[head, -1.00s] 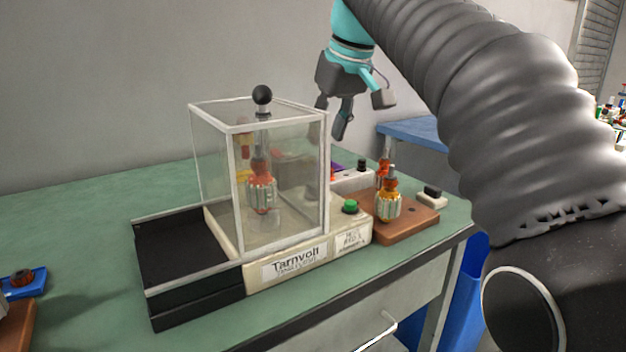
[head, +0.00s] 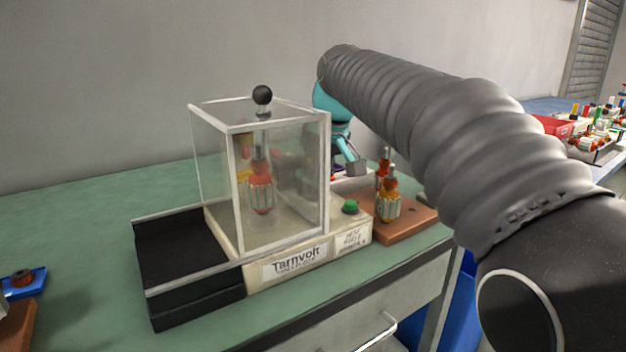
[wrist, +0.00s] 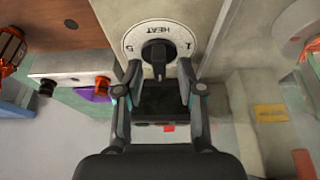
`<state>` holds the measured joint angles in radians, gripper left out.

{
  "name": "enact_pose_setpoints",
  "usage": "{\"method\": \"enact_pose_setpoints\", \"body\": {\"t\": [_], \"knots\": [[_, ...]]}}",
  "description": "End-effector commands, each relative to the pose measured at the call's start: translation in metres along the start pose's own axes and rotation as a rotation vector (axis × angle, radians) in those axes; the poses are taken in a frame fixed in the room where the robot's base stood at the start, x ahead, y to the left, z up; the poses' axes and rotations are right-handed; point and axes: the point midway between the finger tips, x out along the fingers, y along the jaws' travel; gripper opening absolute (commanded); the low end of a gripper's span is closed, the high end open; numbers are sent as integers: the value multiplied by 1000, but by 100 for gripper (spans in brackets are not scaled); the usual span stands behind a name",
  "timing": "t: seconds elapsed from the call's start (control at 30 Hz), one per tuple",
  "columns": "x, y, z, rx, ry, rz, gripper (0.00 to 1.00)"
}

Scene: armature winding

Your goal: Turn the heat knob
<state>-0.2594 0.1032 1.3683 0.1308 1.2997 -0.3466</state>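The heat knob (wrist: 158,56) is a black knob on a round white dial marked HEAT, at the top middle of the wrist view. My gripper (wrist: 160,72) is open, with one fingertip on each side of the knob. Gaps seem to show between the fingers and the knob, but I cannot tell how deep the tips reach. In the head view my gripper (head: 348,158) is low behind the right side of the clear box, partly covered by my arm. I cannot make out the knob in the head view.
The Tarnvolt machine (head: 296,262) carries a clear box (head: 222,160) with a black ball handle (head: 262,95) and a green button (head: 350,206). A brown board (head: 420,222) with armatures stands to its right. A white switch box (wrist: 72,80) is left of the dial.

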Motion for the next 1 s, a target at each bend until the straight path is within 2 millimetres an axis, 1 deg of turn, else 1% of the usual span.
{"method": "enact_pose_setpoints", "body": {"t": [0.1, 0.17, 0.2, 0.27, 0.67, 0.87, 1.0], "knots": [[0, 0, 0, 0, 0, 0, 39], [0, 0, 0, 0, 0, 0, 24], [0, 0, 0, 0, 0, 0, 14], [0, 0, 0, 0, 0, 0, 0], [0, 0, 0, -26, 1, -12, 0], [0, 1, 0, -117, 1, -49, 0], [0, 1, 0, -217, 0, -91, 0]]}}
